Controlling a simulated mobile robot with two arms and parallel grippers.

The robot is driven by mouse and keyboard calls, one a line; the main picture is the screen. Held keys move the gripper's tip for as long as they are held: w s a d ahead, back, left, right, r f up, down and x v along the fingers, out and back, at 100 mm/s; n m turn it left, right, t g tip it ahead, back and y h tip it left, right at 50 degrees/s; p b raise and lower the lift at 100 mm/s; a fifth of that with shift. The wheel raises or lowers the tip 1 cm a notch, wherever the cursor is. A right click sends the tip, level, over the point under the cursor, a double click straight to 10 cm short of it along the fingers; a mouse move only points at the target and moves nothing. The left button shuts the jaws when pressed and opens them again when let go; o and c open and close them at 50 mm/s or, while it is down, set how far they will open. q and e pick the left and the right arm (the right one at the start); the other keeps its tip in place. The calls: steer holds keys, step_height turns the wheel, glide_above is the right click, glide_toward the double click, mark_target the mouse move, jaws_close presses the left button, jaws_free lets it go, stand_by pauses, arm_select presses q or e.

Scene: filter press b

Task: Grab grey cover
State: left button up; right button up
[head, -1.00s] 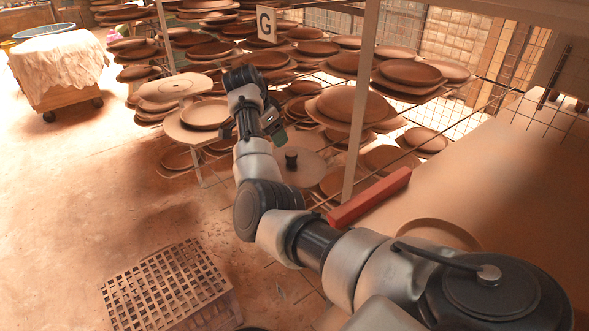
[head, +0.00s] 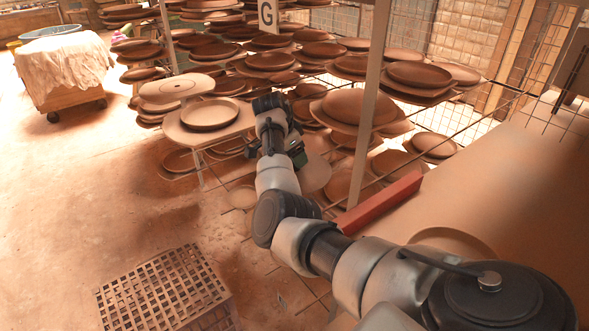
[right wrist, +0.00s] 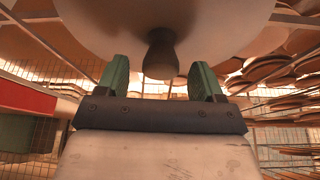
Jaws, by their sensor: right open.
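The grey cover is a round grey disc with a dark knob. In the head view the grey cover (head: 317,174) shows partly behind my right gripper, near the shelf post, and its knob is hidden. In the right wrist view the grey cover (right wrist: 215,22) fills the top and its dark knob (right wrist: 160,58) points down toward my jaws. My right gripper (right wrist: 159,75) is open, with one green finger on each side of the knob. In the head view my right gripper (head: 296,150) is small and partly hidden. My left gripper is not in view.
Wire shelves hold many round clay plates (head: 210,113) around the gripper. A metal post (head: 367,110) and a red bar (head: 384,203) stand close on its right. A slatted crate (head: 163,290) sits on the floor at lower left.

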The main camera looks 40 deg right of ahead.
steer(key=shift+d+f, duration=0.25)
steer(key=shift+f, duration=0.4)
steer(key=shift+r, duration=0.1)
steer(key=c, duration=1.1)
